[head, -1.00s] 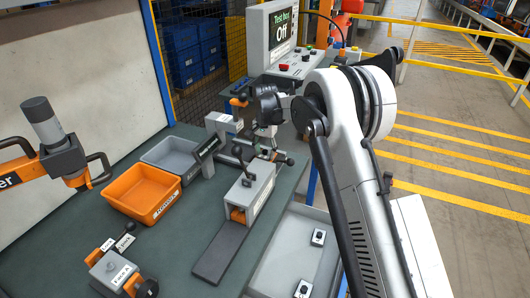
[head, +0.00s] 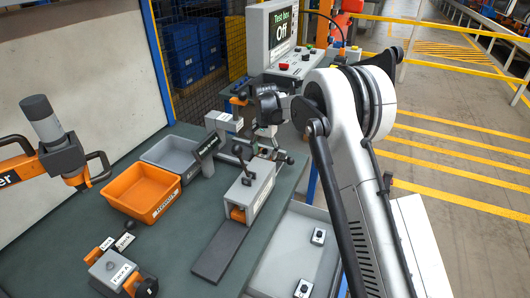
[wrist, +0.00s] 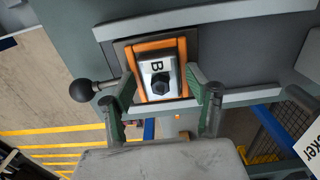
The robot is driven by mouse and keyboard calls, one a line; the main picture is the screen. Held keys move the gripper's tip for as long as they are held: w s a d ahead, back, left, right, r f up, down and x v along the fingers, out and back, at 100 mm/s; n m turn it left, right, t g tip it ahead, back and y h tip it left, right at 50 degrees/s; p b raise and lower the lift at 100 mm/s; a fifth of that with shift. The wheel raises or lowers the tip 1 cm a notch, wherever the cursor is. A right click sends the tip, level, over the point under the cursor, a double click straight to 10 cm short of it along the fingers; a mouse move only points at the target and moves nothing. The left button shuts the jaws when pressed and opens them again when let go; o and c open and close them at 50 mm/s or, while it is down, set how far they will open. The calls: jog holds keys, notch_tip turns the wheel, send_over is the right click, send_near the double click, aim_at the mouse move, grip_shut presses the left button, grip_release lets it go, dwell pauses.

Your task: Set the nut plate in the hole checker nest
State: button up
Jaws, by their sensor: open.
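The nut plate (wrist: 160,78) is a small light metal plate marked B with a dark hex nut. In the wrist view it lies inside an orange-framed nest (wrist: 182,53) on a grey fixture. My gripper (wrist: 163,98) is open, one green-padded finger on each side of the plate. Whether the fingers touch the nest frame, I cannot tell. In the head view my gripper (head: 272,148) hangs over the fixtures on the bench, and the nut plate is hidden there. A label ending in "cker" (wrist: 303,133) shows at the right of the wrist view.
A black ball-ended lever (wrist: 88,91) sticks out left of the nest. The bench (head: 178,245) carries an orange bin (head: 140,195), a grey bin (head: 165,152) and a grey box fixture (head: 252,192). The test box (head: 283,40) stands behind, its screen reading Off.

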aim_at(265, 150)
notch_tip(265, 150, up, 13)
jog(key=s+d+r+n+t, duration=0.1)
jog(key=s+d+r+t, duration=0.1)
jog(key=s+d+r, duration=0.7)
jog(key=s+d+r+n+t, duration=0.1)
jog(key=s+d+r, duration=0.55)
jog(key=s, duration=0.45)
jog(key=s+d+f+n+t, duration=0.1)
jog(key=s+d+f+t, duration=0.1)
jog(key=s, duration=1.1)
jog(key=s+d+f+n+t, duration=0.1)
jog(key=s+d+f, duration=0.3)
jog(key=s, duration=0.9)
jog(key=shift+d+f+t, duration=0.25)
jog(key=shift+d+t, duration=0.35)
jog(key=shift+d, duration=0.6)
jog(key=shift+s, duration=0.1)
